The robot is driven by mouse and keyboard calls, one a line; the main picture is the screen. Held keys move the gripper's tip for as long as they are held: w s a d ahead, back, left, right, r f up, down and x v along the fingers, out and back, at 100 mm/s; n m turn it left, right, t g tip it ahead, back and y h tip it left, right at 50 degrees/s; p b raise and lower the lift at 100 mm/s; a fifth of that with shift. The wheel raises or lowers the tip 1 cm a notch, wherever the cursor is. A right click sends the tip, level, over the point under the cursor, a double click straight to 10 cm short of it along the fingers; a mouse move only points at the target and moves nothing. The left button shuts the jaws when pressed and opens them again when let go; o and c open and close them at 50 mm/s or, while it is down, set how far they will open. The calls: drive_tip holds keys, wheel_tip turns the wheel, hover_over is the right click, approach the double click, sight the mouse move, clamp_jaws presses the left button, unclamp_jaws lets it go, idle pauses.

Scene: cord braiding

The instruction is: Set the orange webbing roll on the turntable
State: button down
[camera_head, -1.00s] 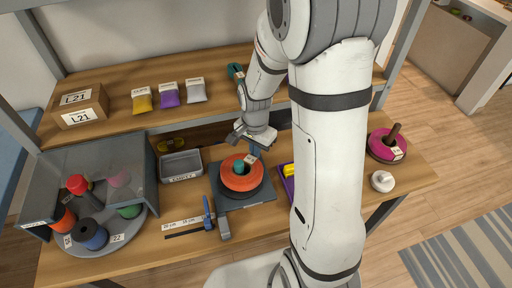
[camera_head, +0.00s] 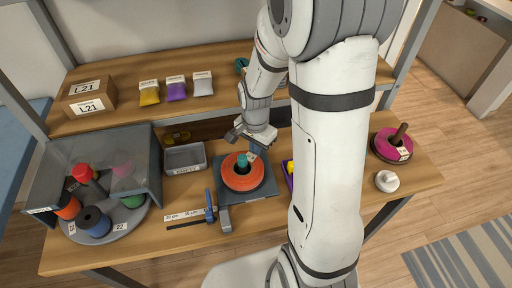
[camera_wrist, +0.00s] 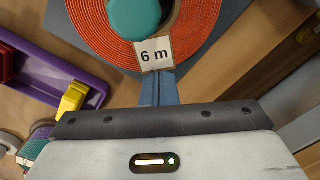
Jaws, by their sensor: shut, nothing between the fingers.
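The orange webbing roll (camera_head: 238,183) lies flat on the dark square base of the turntable (camera_head: 222,195), around a teal-topped post (camera_head: 242,160). Its disc is hidden under the roll. In the wrist view the roll (camera_wrist: 95,25) fills the top, with the teal top (camera_wrist: 135,16) at its centre and a white "6 m" tag (camera_wrist: 155,53) at its near edge. My gripper (camera_head: 256,150) is at the roll's back right edge. Its blue fingers (camera_wrist: 157,78) are closed together with nothing between them, right beside the tag; whether they touch it I cannot tell.
A purple tray (camera_wrist: 40,72) with a yellow piece (camera_wrist: 72,100) is close by. A grey bin (camera_head: 185,158) stands left of the base, a blue-handled tool (camera_head: 209,205) in front. A clear-covered round rack (camera_head: 125,225) is far left, a magenta roll (camera_head: 388,148) on the right.

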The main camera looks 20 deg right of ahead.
drive_tip(key=w+d, duration=0.2)
drive_tip(key=shift+d, duration=0.3)
drive_tip(key=shift+w+d+r, duration=0.3)
drive_tip(key=shift+w+r, duration=0.15)
drive_tip(key=shift+r, duration=0.3)
wheel_tip(320, 180, up, 9)
drive_tip(key=shift+s+f, duration=0.2)
drive_tip(key=s+a+r+n+t, duration=0.1)
drive_tip(key=s+a+r+n, duration=0.1)
drive_tip(key=s+n, duration=0.3)
drive_tip(key=s+a+r+n+t+p, duration=0.1)
drive_tip(key=s+r+n, duration=0.4)
drive_tip(key=s, duration=0.4)
drive_tip(key=shift+s+a+n+t, duration=0.3)
drive_tip(key=shift+s+a+n, duration=0.05)
drive_tip(key=shift+s+n, duration=0.05)
